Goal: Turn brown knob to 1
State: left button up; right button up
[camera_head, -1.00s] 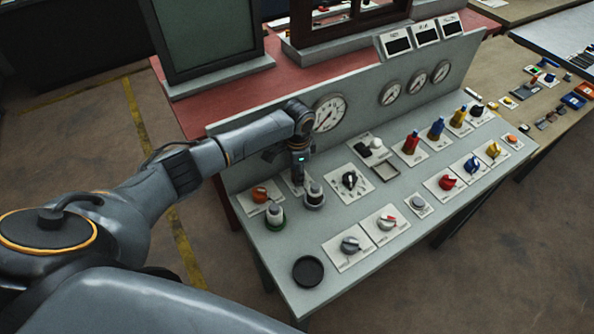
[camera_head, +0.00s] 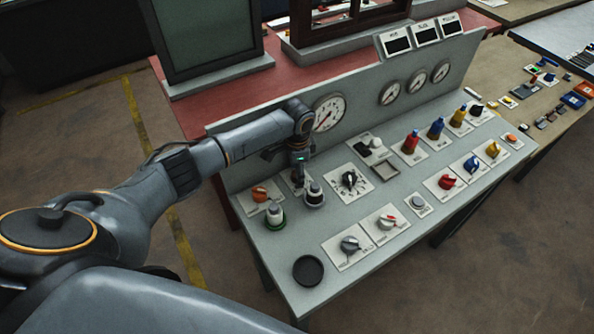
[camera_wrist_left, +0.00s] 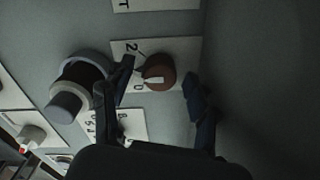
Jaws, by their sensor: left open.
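The brown knob (camera_wrist_left: 159,71) is on a white plate (camera_wrist_left: 187,47) in the left wrist view, with a pale pointer mark on its face. The printed marks "2" and "0" show on the plate to the knob's left; I see no "1". My left gripper (camera_wrist_left: 159,84) is open, with one finger on each side of the knob; I cannot tell whether they touch it. In the head view my left gripper (camera_head: 299,177) points down at the panel and hides the knob. My right gripper is not in view.
A grey-black cylindrical control (camera_head: 314,194) stands close beside my gripper. An orange knob (camera_head: 259,194) and a white-topped green-based button (camera_head: 274,215) are nearby. The panel's back wall with a gauge (camera_head: 329,112) rises behind. A black dial (camera_head: 349,180) is to the right.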

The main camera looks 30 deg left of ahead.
pick_arm(q)
notch_tip(320, 180, up, 12)
jog(key=shift+s+d, duration=0.15)
jog(key=shift+f, duration=0.1)
dwell(0.6)
